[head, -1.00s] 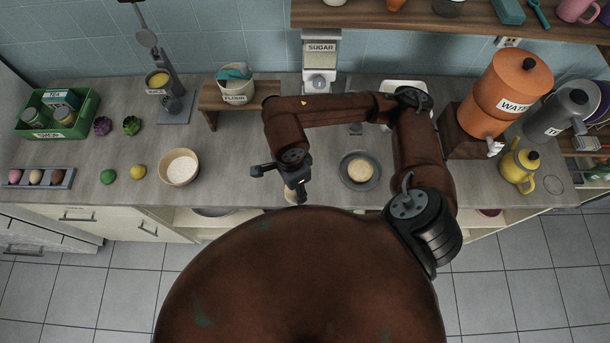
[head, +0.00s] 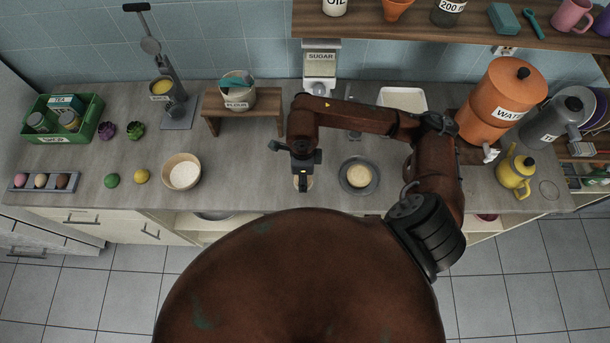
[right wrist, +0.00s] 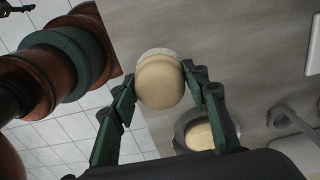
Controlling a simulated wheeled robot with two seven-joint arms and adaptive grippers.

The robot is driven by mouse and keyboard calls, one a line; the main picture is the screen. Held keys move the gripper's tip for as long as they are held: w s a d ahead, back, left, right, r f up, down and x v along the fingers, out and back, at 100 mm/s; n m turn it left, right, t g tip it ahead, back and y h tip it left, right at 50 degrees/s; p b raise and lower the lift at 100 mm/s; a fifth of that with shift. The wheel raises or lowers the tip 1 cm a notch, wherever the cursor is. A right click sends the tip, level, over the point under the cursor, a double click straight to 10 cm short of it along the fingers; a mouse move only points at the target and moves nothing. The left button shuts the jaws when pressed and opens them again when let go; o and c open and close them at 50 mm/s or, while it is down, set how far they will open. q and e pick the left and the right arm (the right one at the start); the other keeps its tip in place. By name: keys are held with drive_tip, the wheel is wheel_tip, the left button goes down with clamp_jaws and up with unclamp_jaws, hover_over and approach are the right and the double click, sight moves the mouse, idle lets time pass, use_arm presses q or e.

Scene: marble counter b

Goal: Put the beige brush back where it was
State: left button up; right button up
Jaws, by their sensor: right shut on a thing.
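The beige brush (right wrist: 160,85) has a smooth rounded beige body and a pale bristle edge. My right gripper (right wrist: 160,76) is shut on it, with one green finger on each side. In the head view the right gripper (head: 303,172) points down near the counter's front edge, left of the grey plate. The brush (head: 302,185) shows just below it, partly hidden by the gripper. I cannot tell whether the brush touches the counter. My left gripper is not in view.
A grey plate (head: 346,186) with a pale round cake stands just right of the gripper. A bowl of white powder (head: 168,163) stands to the left. A wooden riser (head: 212,103) holds the flour pot. The counter between bowl and gripper is clear.

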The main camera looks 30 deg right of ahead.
drive_tip(key=f, duration=0.1)
drive_tip(key=w+d+f, duration=0.2)
drive_tip(key=shift+w+f, duration=0.15)
drive_tip(key=shift+f, duration=0.2)
wheel_tip(320, 180, down, 3)
drive_tip(key=shift+w+f+p, duration=0.1)
drive_tip(key=shift+p, duration=0.65)
drive_tip(key=shift+f, duration=0.2)
drive_tip(key=o, duration=1.1)
drive_tip(key=shift+r, duration=0.1)
